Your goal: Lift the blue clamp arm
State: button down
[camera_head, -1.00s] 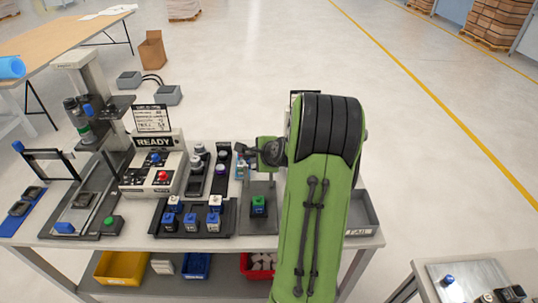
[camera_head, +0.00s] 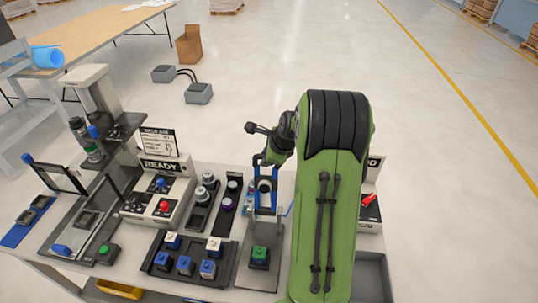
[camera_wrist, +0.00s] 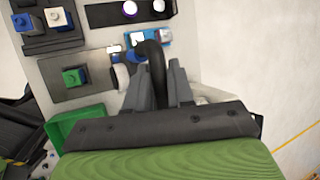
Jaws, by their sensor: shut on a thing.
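The blue clamp arm (camera_head: 274,200) shows in the head view as a narrow blue frame standing up at the back of a grey fixture plate (camera_head: 254,277). My gripper (camera_head: 270,158) is at its upper end, partly hidden by my green arm. In the wrist view, my gripper (camera_wrist: 160,68) is shut with a dark curved bar between its grey fingers. This bar looks like part of the clamp arm, whose blue part (camera_wrist: 122,57) shows beyond the fingers. A block with a green top (camera_head: 260,254) sits on the fixture plate in front. The clamp's pivot is not clear.
A black tray (camera_head: 160,266) with several blue- and white-topped blocks lies left of the fixture. Behind it are a READY panel (camera_head: 185,190) and dark strips with round knobs. A grey bin (camera_head: 370,275) is at right.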

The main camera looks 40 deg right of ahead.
jog(key=shift+w+d+f+g+y, duration=0.3)
jog(key=shift+w+d+y, duration=0.1)
jog(key=shift+w+d, duration=0.2)
jog(key=shift+s, duration=0.1)
jog(key=c, duration=1.1)
grip_release()
jog(key=shift+r, duration=0.1)
jog(key=v, duration=1.5)
jog(key=shift+s+r, duration=0.15)
jog(key=shift+r, duration=0.15)
